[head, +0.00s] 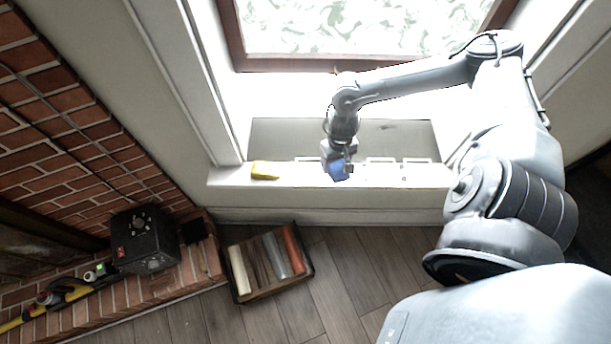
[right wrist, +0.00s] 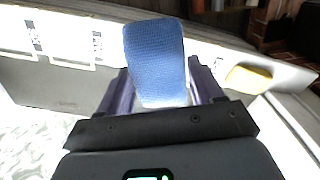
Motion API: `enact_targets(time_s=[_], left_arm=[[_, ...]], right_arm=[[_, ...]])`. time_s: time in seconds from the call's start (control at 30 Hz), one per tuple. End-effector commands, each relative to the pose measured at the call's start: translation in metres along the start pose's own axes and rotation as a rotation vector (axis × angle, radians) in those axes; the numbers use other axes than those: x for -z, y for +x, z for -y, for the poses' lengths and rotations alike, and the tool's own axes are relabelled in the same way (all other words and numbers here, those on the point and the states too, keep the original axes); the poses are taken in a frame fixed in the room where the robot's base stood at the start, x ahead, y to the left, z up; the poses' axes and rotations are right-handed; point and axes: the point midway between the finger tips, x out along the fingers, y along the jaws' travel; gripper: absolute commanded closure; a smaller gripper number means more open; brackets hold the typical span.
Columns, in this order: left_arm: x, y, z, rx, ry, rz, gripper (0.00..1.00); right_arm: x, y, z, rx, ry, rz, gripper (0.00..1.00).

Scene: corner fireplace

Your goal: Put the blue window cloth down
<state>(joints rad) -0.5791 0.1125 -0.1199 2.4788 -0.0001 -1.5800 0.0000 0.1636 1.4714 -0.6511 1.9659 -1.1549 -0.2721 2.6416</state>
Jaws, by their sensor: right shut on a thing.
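The blue window cloth (head: 338,170) is held in my right gripper (head: 338,164) at the white window sill, in the middle of the head view. In the right wrist view the cloth (right wrist: 155,60) stands out between the two fingers (right wrist: 157,88), which are shut on it. It looks to be over or on the sill (head: 400,176); I cannot tell whether it touches. My left gripper is not in view.
A yellow cloth (head: 265,170) lies on the sill to the left of the gripper. White outlined rectangles (head: 384,170) run along the sill. On the floor below, a wooden crate (head: 244,296) holds several rolls. A black box (head: 145,240) stands on the brick hearth.

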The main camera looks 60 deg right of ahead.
Motion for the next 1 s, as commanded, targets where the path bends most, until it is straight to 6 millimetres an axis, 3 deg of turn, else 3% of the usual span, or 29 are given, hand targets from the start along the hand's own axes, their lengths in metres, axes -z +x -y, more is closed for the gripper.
enact_targets(time_s=[0.23, 0.7, 1.0], left_arm=[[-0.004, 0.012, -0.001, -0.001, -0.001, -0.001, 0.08], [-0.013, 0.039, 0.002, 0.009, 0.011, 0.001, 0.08], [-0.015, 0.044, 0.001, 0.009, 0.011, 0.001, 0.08]], right_arm=[[0.003, 0.024, 0.003, 0.006, 0.003, -0.003, 0.63], [0.069, 0.075, 0.058, 0.005, 0.003, -0.001, 0.63], [0.082, 0.085, 0.067, 0.001, 0.000, 0.000, 0.63]])
